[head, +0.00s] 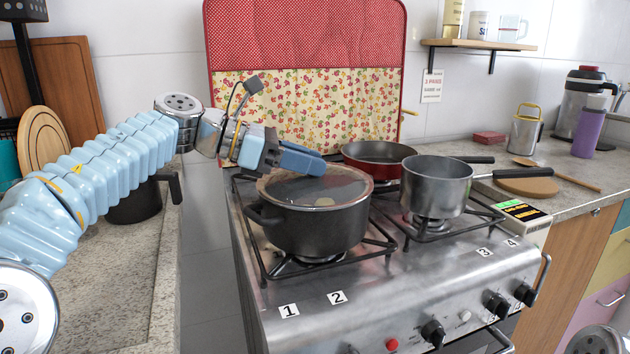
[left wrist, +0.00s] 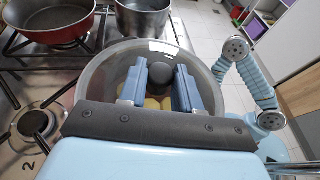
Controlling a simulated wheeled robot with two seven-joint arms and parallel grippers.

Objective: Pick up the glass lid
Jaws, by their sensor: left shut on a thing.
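The glass lid (head: 340,186) is a clear round disc with a rim, lying on the dark pot (head: 310,230) at the stove's left front. In the left wrist view the lid (left wrist: 103,76) shows yellowish food through its glass. My left gripper (head: 300,158) reaches over the lid from the left. In the left wrist view its blue fingers (left wrist: 160,84) are on either side of the lid's dark knob (left wrist: 160,74), shut on it. The head view hides the knob behind the fingers. The lid looks level, and I see no clear gap above the pot. My right gripper is out of view.
A red pan (head: 375,158) stands close behind the pot, and a steel saucepan (head: 437,185) stands to its right. A cloth-covered panel (head: 305,100) rises behind the stove. A dark pot (head: 135,203) is on the left counter.

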